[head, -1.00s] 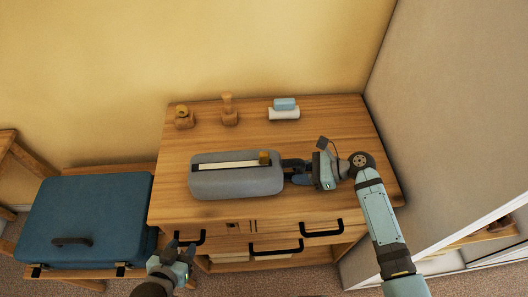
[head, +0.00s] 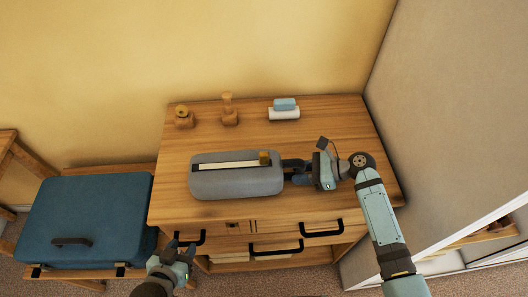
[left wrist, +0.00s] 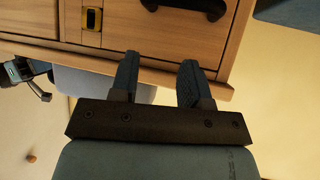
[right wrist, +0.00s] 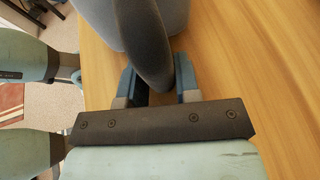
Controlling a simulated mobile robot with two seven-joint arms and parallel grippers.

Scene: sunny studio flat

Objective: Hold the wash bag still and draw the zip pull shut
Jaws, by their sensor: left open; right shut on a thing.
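The grey wash bag (head: 235,182) lies on the wooden dresser top, with a long pale strip bordered in black along its top. The yellow-brown zip pull (head: 264,158) sits at the right end of this strip. My right gripper (head: 294,172) is at the bag's right end. In the right wrist view a dark strap (right wrist: 150,55) on the grey bag (right wrist: 115,20) passes between its fingers, which are shut on it. My left gripper (head: 181,245) is open and empty in front of the dresser's front edge, below and left of the bag. The zip pull is not visible in either wrist view.
Two small wooden items (head: 184,119) (head: 229,112) and a blue block on a white one (head: 284,108) stand along the dresser's back. Black drawer handles (head: 322,229) stick out in front. A blue suitcase (head: 85,215) lies at left; a wall rises at right.

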